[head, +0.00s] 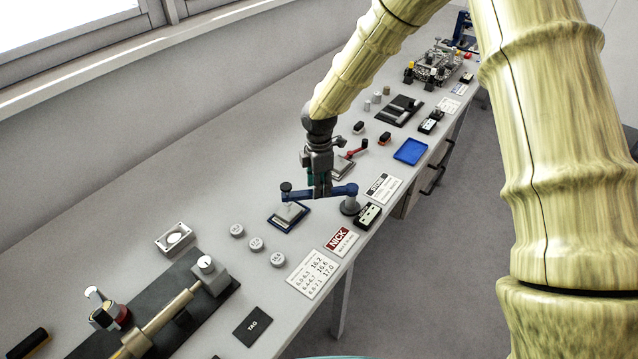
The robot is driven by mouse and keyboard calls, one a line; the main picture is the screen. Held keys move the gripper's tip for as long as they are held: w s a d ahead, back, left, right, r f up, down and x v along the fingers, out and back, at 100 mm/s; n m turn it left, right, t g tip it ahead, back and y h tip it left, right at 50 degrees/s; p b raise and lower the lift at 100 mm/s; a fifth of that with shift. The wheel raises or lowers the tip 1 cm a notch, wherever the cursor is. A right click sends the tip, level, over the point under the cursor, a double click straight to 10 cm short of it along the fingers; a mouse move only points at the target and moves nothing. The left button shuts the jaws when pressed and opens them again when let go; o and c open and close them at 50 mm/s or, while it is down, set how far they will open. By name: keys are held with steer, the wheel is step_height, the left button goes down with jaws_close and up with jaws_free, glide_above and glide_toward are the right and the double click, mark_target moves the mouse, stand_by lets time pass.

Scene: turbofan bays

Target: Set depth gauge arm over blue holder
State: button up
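The blue depth gauge arm (341,190) reaches left from a dark round post (350,207) near the bench's front edge.
Several round discs (257,243) and a printed card (313,273) lie to the left. A red-handled fixture (355,150) stands just behind my gripper. A small black device (368,215) and a blue tray (410,151) lie to the right. The bench behind the holder is clear.

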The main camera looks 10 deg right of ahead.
steer(key=shift+d, duration=0.1)
steer(key=shift+r, duration=0.25)
step_height(320, 180, up, 12)
steer(key=shift+f, duration=0.25)
stand_by(0.6)
